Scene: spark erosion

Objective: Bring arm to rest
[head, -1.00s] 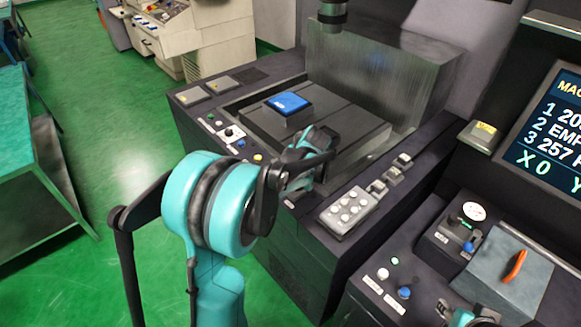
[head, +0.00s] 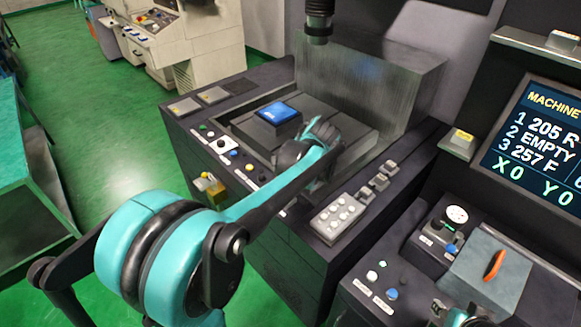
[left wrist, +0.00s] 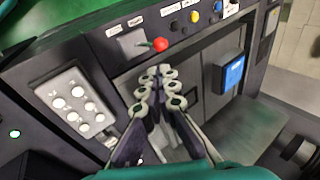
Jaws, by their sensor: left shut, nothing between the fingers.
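My left arm comes in from the lower left of the head view and reaches over the front edge of the machine. Its left gripper shows clearly in the left wrist view (left wrist: 157,88), fingers together and empty, in front of the machine's work area. In the head view the hand is mostly hidden by its own wrist. A blue-topped block (head: 278,113) sits on the machine's grey bed (head: 340,118), beyond the left hand. It also shows in the left wrist view (left wrist: 229,73), apart from the fingers. A small part of my right gripper (head: 452,315) shows at the bottom edge; its fingers are unclear.
A keypad (head: 339,217) and front buttons (head: 226,145) line the machine's edge. A red knob (left wrist: 160,44) stands near the left fingers. A grey box with an orange handle (head: 494,264) and a screen (head: 545,140) are right. Green floor (head: 120,120) is open left.

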